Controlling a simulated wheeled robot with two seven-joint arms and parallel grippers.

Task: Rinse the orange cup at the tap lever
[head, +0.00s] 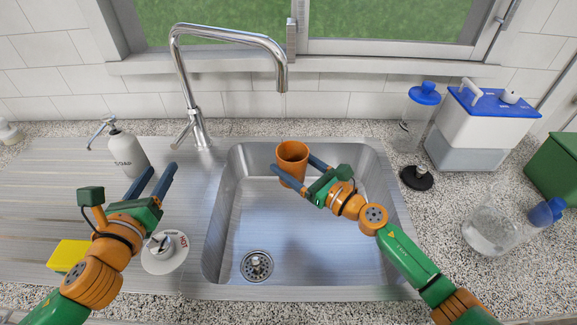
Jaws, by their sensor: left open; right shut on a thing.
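The orange cup (291,161) is upright, held over the back part of the sink basin, roughly below the tap's spout. My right gripper (296,171) is shut on the cup, with a blue finger on either side of it. The chrome tap (186,75) stands behind the sink, and its spout ends above the cup. The tap lever (181,137) sticks out at the left of the tap's base. No water stream shows. My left gripper (154,182) is open and empty, in front of and a little left of the lever, apart from it.
A white soap bottle (127,153) stands left of the tap. A yellow sponge (68,256) and a round white dial (165,252) lie by my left arm. A blue-lidded tank (480,125) and clear bottles (492,222) stand on the right. The sink basin (300,250) is empty below the cup.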

